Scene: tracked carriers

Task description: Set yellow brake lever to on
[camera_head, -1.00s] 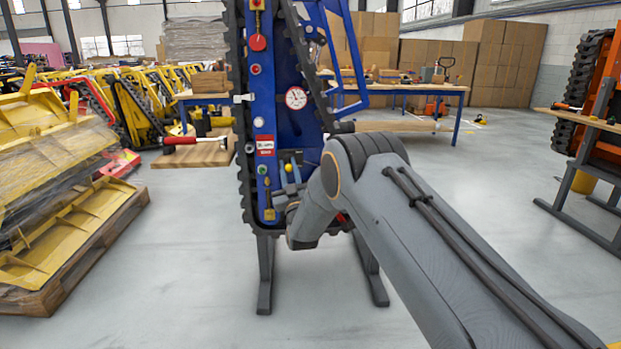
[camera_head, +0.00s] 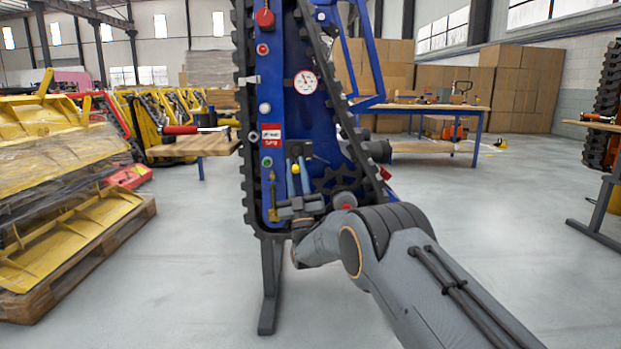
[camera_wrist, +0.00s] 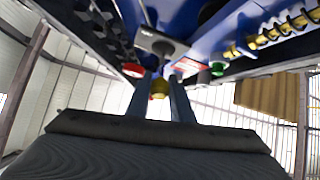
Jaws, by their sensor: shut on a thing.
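The yellow brake lever shows as a small yellow knob (camera_head: 296,169) low on the blue panel of the upright tracked carrier (camera_head: 293,110). My gripper (camera_head: 298,164) is at the knob, with one blue-grey finger on each side of it. In the wrist view the yellow knob (camera_wrist: 159,89) sits between the two fingers, and my gripper (camera_wrist: 161,80) is shut on it. The lever's shaft is mostly hidden, and I cannot tell its on or off position.
A red button (camera_head: 264,18), a gauge (camera_head: 305,82) and a green button (camera_head: 267,162) are on the panel. A brass fitting (camera_head: 273,205) is left of my wrist. A pallet of yellow parts (camera_head: 75,262) stands left.

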